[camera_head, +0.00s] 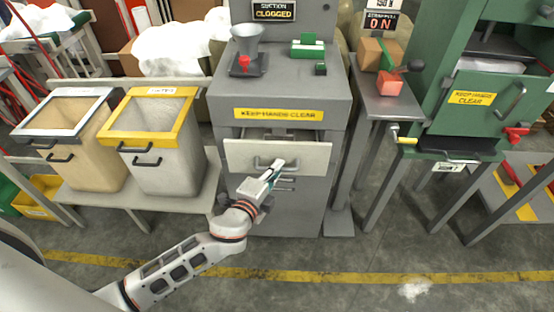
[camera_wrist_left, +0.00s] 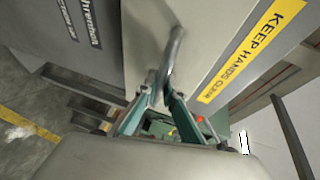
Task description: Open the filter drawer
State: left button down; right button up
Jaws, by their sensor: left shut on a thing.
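The filter drawer (camera_head: 306,158) has a pale beige front and stands out a little from the grey cabinet (camera_head: 231,189), with a dark gap above it, under the yellow "keep hands clear" label (camera_head: 280,114). My left gripper (camera_head: 276,168) is at the drawer's grey bar handle (camera_head: 259,163), shut on it. In the left wrist view the fingers (camera_wrist_left: 160,97) meet at the lower end of the curved handle (camera_wrist_left: 173,55). The gripper partly hides the handle in the head view. My right gripper is not in view.
Two bins (camera_head: 75,110) (camera_head: 160,125) stand on a low table at the left. A grey stand (camera_head: 385,105) and a green machine (camera_head: 465,90) are at the right. The floor before the cabinet is clear, crossed by a yellow line (camera_head: 350,276).

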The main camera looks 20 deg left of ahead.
pick_arm(q)
jog(key=s+d+b, duration=0.1)
jog(key=s+d, duration=0.1)
jog(key=s, duration=0.7)
jog(key=s+d+b, duration=0.2)
jog(key=s+d, duration=0.1)
jog(key=s, duration=0.6)
jog(key=shift+s+d, duration=0.15)
jog(key=shift+s, duration=0.1)
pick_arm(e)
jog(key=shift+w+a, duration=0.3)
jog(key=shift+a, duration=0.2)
pick_arm(q)
jog(key=c, duration=2.1)
grip_release()
jog(key=shift+c, duration=0.2)
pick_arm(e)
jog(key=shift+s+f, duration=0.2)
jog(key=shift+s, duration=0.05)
pick_arm(q)
jog(key=v, duration=1.2)
